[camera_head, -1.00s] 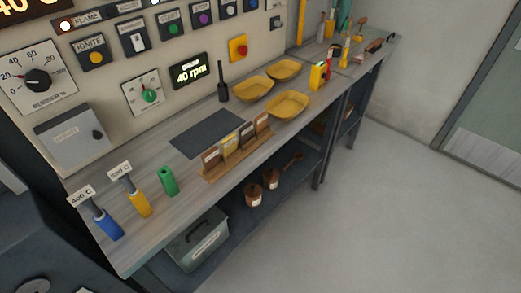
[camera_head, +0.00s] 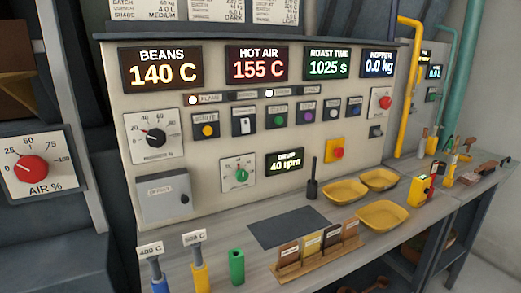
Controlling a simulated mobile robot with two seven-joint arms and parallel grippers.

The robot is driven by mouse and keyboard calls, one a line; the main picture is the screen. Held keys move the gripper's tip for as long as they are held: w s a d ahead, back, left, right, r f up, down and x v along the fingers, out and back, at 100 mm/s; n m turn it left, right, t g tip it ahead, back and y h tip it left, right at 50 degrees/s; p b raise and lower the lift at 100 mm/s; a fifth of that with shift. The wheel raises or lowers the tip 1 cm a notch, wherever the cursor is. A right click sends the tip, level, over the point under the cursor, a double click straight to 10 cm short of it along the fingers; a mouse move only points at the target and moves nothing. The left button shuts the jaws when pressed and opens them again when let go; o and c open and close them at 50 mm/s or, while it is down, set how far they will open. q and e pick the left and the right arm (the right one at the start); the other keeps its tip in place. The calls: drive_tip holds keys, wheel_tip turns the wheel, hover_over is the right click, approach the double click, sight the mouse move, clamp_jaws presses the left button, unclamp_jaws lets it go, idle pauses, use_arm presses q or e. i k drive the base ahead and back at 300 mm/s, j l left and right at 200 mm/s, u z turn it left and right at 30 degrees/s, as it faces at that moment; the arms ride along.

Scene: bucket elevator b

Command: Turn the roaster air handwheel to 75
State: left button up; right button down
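A red round knob (camera_head: 30,169) sits on a white square dial plate (camera_head: 58,187) marked AIR %, at the left edge of the view. Its scale shows 25, 50, 75 and 100, running clockwise over the top. The knob's pointer is too small to read surely. No other wheel marked air shows. Neither of my grippers is in view.
A control panel (camera_head: 215,150) right of the dial has displays reading BEANS 140 C (camera_head: 163,68) and HOT AIR 155 C (camera_head: 257,64). A black-knobbed dial (camera_head: 157,138) is below them. A workbench (camera_head: 225,222) holds coloured handles, yellow trays (camera_head: 383,215) and sample cards.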

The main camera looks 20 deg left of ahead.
sight(34, 169)
drive_tip(key=u, duration=2.15)
drive_tip(key=i+j, duration=0.05)
